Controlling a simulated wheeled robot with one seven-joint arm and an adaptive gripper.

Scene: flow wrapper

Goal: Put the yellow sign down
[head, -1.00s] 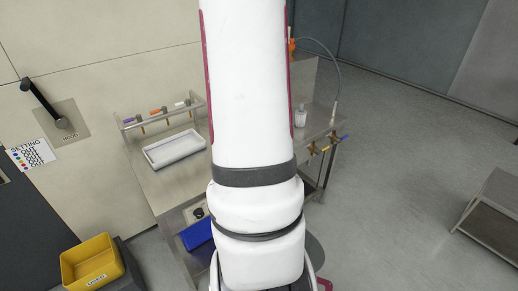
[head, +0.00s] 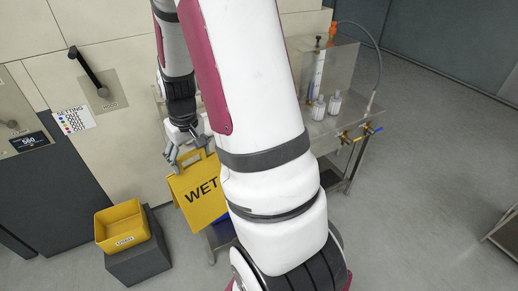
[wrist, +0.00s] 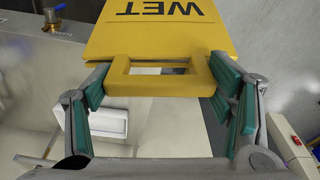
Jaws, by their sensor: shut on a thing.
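The yellow sign (head: 197,196), with "WET" in black letters, hangs below my gripper (head: 187,150) in the head view. It is in front of the steel bench, and my arm hides its right part. In the wrist view, the green-padded fingers of my gripper (wrist: 160,80) are closed on both sides of the sign's handle frame (wrist: 160,88). The sign's panel (wrist: 160,35) extends beyond the handle, with its lettering upside down in this view. The sign's lower edge and its height above the floor are hard to tell.
A yellow bin (head: 122,226) sits on a dark grey block (head: 140,262) left of the sign. The steel bench (head: 345,118) carries small white bottles (head: 333,103). A white tray (wrist: 104,122) shows in the wrist view. Grey floor (head: 420,200) is open on the right.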

